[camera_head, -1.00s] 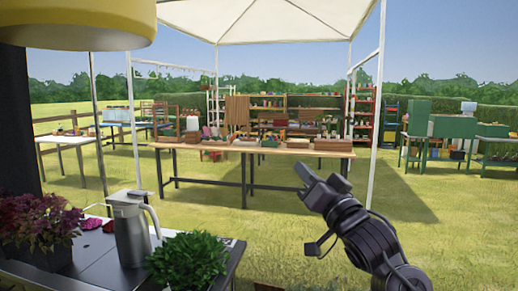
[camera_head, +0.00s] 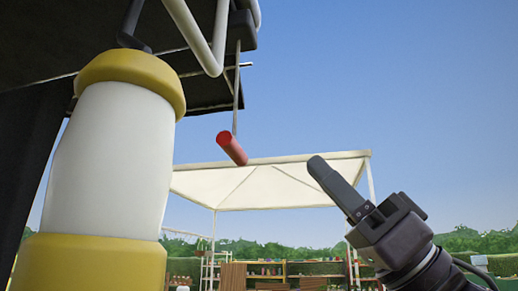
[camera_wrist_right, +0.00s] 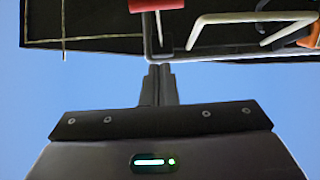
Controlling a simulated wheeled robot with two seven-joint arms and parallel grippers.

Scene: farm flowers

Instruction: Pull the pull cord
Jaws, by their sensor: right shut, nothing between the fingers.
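The pull cord (camera_head: 236,100) is a thin grey line hanging from a dark box under a black canopy. A red cylindrical handle (camera_head: 232,149) hangs tilted at its lower end. My right gripper (camera_head: 318,164) is shut and empty, to the right of the red handle and apart from it in the head view. In the right wrist view, the shut fingers (camera_wrist_right: 158,85) point up towards the red handle (camera_wrist_right: 150,5), which is partly cut off at the top edge. I cannot tell the distance between them. My left gripper is not in view.
A yellow and white lantern (camera_head: 120,160) hangs at the left, close to the camera. White bent tubing (camera_head: 205,45) runs beside the cord under the black canopy (camera_head: 60,40). A white tent (camera_head: 270,185) and shelves stand behind.

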